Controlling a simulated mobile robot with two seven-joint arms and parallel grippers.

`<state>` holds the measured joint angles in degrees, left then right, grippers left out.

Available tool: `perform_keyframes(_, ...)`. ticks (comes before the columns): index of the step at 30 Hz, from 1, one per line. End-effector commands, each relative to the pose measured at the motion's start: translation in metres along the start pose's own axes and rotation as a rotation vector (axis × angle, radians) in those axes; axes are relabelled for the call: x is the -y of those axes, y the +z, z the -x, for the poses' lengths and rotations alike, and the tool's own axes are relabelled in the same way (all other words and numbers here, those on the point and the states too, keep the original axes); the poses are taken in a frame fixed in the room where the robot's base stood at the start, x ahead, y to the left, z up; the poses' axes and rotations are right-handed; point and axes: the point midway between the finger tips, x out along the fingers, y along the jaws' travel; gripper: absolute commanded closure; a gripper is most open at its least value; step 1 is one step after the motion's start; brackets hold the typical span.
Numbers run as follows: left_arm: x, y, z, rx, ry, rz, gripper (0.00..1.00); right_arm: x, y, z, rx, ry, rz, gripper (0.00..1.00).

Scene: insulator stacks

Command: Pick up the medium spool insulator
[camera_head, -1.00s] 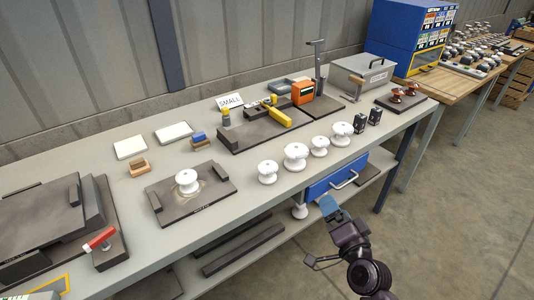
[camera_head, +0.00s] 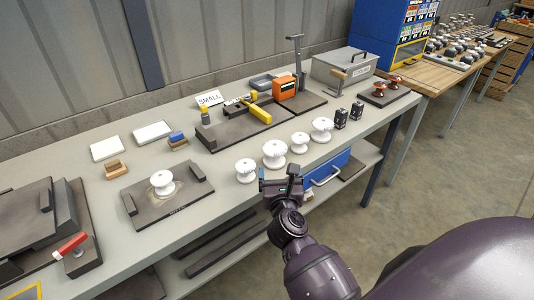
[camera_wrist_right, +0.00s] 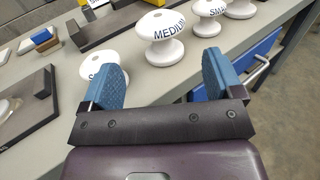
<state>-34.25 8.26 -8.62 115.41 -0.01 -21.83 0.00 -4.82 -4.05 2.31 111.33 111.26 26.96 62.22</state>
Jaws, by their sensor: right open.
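The medium spool insulator (camera_head: 275,156) is white and stands upright on the grey bench (camera_head: 225,203), in a row of several white spools. In the right wrist view its top reads "MEDIUM" (camera_wrist_right: 162,40), beyond and between my finger pads. My right gripper (camera_head: 281,182) is at the bench's front edge, just in front of that spool and apart from it. In the right wrist view the right gripper (camera_wrist_right: 160,80) is open and empty, its blue pads spread. My left gripper is not in view.
A smaller white spool (camera_head: 246,171) stands to the left, partly behind my left finger pad in the wrist view. Another small spool (camera_head: 299,143) stands close on the right. A white spool (camera_head: 162,183) sits on a dark plate. A blue drawer (camera_head: 328,170) hangs below the bench.

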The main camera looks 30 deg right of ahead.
Motion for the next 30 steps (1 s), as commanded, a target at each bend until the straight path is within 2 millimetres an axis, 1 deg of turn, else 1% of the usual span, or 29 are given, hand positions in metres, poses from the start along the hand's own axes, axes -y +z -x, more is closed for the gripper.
perform_keyframes(2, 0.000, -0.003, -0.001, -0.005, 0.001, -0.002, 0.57, 0.000, 0.001, -0.005, 0.002, 0.001, -0.011, 0.14)
perform_keyframes(7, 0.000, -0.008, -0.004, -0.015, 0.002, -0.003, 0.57, -0.001, 0.001, -0.029, 0.004, 0.002, -0.011, 0.14)
perform_keyframes(12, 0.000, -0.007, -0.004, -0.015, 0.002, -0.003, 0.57, -0.001, 0.000, -0.049, 0.003, 0.002, -0.009, 0.14)
perform_keyframes(19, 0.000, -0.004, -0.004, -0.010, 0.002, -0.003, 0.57, -0.001, -0.001, -0.062, 0.003, 0.002, -0.008, 0.14)
perform_keyframes(24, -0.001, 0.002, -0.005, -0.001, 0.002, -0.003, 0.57, -0.002, -0.005, -0.086, 0.003, 0.002, -0.007, 0.14)
perform_keyframes(27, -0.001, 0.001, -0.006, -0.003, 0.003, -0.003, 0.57, -0.002, -0.005, -0.098, 0.003, 0.002, -0.006, 0.14)
perform_keyframes(30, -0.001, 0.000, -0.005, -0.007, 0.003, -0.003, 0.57, -0.003, -0.004, -0.105, 0.004, 0.002, -0.007, 0.14)
